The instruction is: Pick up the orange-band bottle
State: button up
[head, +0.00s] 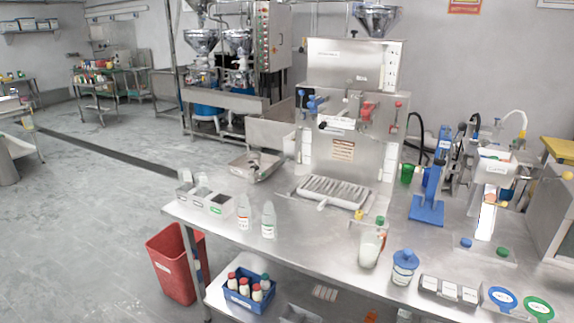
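Two small clear-white bottles with labels stand upright side by side on the steel table, the left bottle (243,212) and the right bottle (268,220). Their label bands are too small to read for colour. No orange band is clearly visible on any bottle. My gripper is not in view.
A blue-lidded jar (404,268) and a grey block tray (448,292) stand at the front edge. A steel machine (347,130) and blue press (430,205) stand behind. A blue crate of bottles (240,300) is below, beside a red bin (172,265). Floor at left is clear.

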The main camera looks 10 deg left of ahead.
aim_at(244, 209)
jog(key=z, duration=0.3)
jog(key=i, duration=0.65)
jog(key=z, duration=0.5)
jog(key=k, duration=0.15)
jog(key=u, duration=2.95)
